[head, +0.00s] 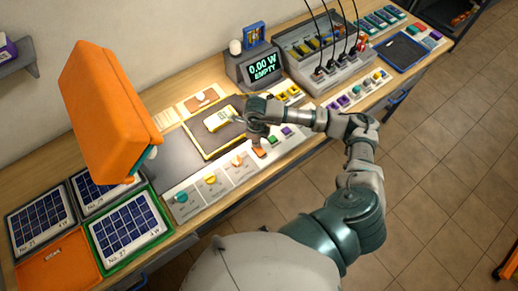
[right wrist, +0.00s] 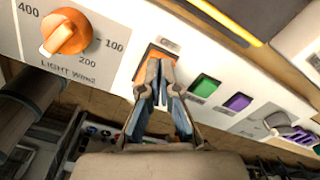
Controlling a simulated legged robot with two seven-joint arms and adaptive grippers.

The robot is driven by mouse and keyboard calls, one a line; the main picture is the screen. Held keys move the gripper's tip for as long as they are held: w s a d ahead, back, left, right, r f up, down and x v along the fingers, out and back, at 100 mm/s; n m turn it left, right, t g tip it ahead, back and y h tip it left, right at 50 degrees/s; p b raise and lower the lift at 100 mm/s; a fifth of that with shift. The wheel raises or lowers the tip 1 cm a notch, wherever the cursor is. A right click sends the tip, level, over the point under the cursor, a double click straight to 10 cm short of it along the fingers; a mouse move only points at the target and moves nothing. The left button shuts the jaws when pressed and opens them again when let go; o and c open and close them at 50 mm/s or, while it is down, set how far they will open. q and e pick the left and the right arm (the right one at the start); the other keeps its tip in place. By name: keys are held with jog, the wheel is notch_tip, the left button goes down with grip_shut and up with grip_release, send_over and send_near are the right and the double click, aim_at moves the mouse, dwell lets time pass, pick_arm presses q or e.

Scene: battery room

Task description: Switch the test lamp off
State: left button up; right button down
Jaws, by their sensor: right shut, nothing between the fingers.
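My right gripper (head: 256,138) is shut and empty over the front control strip. In the right wrist view, its fingertips (right wrist: 158,78) are at an orange button (right wrist: 158,54) and cover part of it; I cannot tell whether they touch or press it. Green (right wrist: 204,86) and purple (right wrist: 238,102) buttons sit to its right. An orange knob (right wrist: 68,32) marked LIGHT W/m2 is to its left. A large orange hood-like box (head: 110,105), perhaps the test lamp, stands above the solar panels; whether it is lit is unclear. My left gripper is not in view.
The display (head: 262,67) reads 0.00 W EMPTY. A yellow-edged tray (head: 186,127) holds a small pale device (head: 220,118) just beyond my gripper. Solar panels (head: 128,228) lie at lower left. A grey unit with cables (head: 325,60) stands at the back right.

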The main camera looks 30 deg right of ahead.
jog(key=shift+f, duration=0.3)
jog(key=shift+r, duration=0.15)
jog(key=shift+r+p, duration=1.9)
jog(key=shift+r, duration=1.55)
